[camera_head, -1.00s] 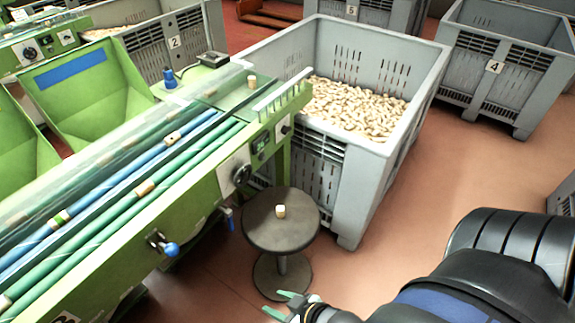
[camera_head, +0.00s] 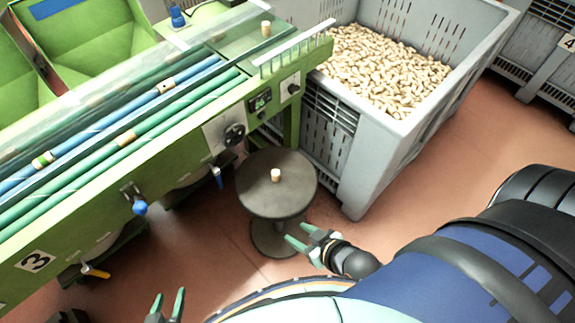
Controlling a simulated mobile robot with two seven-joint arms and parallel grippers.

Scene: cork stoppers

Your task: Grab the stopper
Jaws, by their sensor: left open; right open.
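A small pale cork stopper (camera_head: 275,175) stands upright near the middle of the round dark stool top (camera_head: 258,199). My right gripper (camera_head: 295,236) is open and empty, in front of the stool and a little below and to the right of the stopper in the picture. It is apart from the stopper. My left gripper (camera_head: 168,302) is open and empty at the bottom edge, left of the stool. Only its fingers and part of its body show.
A green sorting machine (camera_head: 185,165) with rollers stands at the left, with another cork (camera_head: 266,29) on its top. A grey crate (camera_head: 352,185) full of corks stands behind the stool to the right. Reddish floor (camera_head: 440,185) is clear at the right.

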